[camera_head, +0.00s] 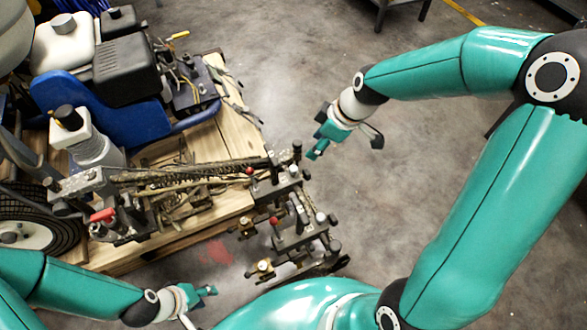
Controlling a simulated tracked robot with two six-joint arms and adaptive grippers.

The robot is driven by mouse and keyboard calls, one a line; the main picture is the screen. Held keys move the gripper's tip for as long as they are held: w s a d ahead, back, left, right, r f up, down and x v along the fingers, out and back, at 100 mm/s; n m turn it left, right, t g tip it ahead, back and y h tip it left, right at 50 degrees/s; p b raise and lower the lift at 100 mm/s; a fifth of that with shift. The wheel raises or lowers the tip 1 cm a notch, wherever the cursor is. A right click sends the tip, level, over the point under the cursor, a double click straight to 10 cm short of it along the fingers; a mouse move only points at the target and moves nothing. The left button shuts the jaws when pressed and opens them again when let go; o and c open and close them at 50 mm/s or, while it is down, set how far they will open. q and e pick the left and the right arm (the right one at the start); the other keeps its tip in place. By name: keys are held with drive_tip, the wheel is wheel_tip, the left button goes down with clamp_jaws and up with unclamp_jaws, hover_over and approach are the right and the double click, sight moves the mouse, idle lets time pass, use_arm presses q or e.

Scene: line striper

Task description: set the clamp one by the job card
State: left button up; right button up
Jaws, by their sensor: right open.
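The line striper (120,120) stands on a wooden pallet at the left. Its clamp hardware, with dark blocks, rods, ball-ended levers and brass knobs, sits at the front right of the machine (290,238). One lever has a red ball (248,171) and another red ball (273,220) is below it. I cannot tell which part is clamp one, and I cannot make out a job card. My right gripper (346,150) is open and empty, above and to the right of the clamp hardware. My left gripper (202,302) is at the bottom, left of the hardware, partly cut off.
A wooden pallet (190,236) lies under the machine. A wheel (25,232) is at the far left. A red patch (213,252) marks the floor near my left gripper. A dark stand (402,8) is at the top. The concrete floor (300,75) between is clear.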

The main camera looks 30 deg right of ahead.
sight(294, 168)
drive_tip(key=b+x, duration=0.3)
drive_tip(key=x, duration=1.1)
drive_tip(key=shift+a+f, duration=0.2)
drive_tip(key=shift+f, duration=0.05)
drive_tip(key=shift+c, duration=0.2)
clamp_jaws()
